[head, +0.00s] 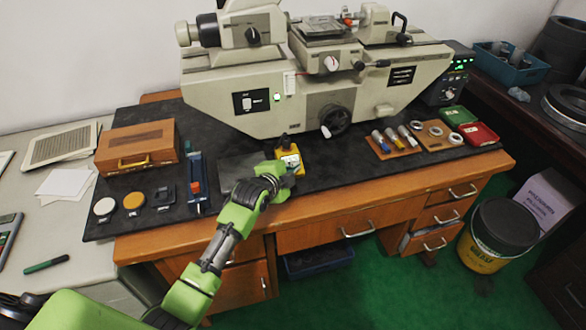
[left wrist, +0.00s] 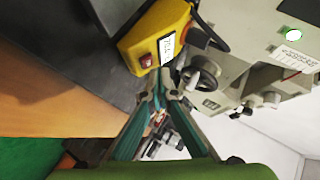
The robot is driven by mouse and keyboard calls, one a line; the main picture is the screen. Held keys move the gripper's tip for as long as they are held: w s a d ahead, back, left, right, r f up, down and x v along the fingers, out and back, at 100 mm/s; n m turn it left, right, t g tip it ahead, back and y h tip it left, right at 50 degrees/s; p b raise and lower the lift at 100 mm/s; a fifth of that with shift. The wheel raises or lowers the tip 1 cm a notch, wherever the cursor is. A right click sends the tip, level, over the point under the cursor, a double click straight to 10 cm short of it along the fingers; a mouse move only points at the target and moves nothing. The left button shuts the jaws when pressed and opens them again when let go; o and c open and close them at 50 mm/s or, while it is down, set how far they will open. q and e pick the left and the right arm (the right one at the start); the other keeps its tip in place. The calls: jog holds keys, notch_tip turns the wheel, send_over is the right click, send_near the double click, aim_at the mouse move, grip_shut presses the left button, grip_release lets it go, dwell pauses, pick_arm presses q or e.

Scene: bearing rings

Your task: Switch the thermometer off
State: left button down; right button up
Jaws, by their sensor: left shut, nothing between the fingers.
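The thermometer (head: 289,157) is a yellow box on the black mat, in front of the big beige machine. In the left wrist view the thermometer (left wrist: 153,28) shows a white lit display with dark characters, too small to read surely, and a red button (left wrist: 146,61) on its front face. My left gripper (head: 292,178) is shut and empty, right in front of the thermometer. In the left wrist view the fingertips (left wrist: 163,78) are close to the display and button; I cannot tell whether they touch. My right gripper is not in view.
The beige machine (head: 300,95) stands behind the thermometer. A grey plate (head: 240,170) lies left of it, and a red-and-blue tool (head: 196,180) farther left. A wooden box (head: 137,147) stands at the left. Metal parts on a wooden rack (head: 393,143) lie to the right.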

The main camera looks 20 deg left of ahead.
pick_arm(q)
jog(key=shift+f, duration=0.15)
jog(key=shift+w+a+f, duration=0.1)
jog(key=shift+w+f, duration=0.1)
jog(key=shift+f, duration=0.1)
dwell(0.3)
dwell(0.5)
jog(key=shift+s+r+p, duration=0.2)
jog(key=shift+r+p, duration=0.25)
jog(key=shift+p, duration=0.15)
jog(key=shift+r+p, duration=0.3)
jog(key=shift+p, duration=0.05)
jog(key=r+p, duration=0.1)
jog(key=p, duration=0.1)
jog(key=s+d+r+p, duration=0.1)
jog(key=r+p, duration=0.1)
jog(key=s+r+p, duration=0.1)
jog(key=p, duration=0.1)
jog(key=shift+s+d+r, duration=0.15)
jog(key=shift+d+r, duration=0.2)
jog(key=shift+r, duration=0.05)
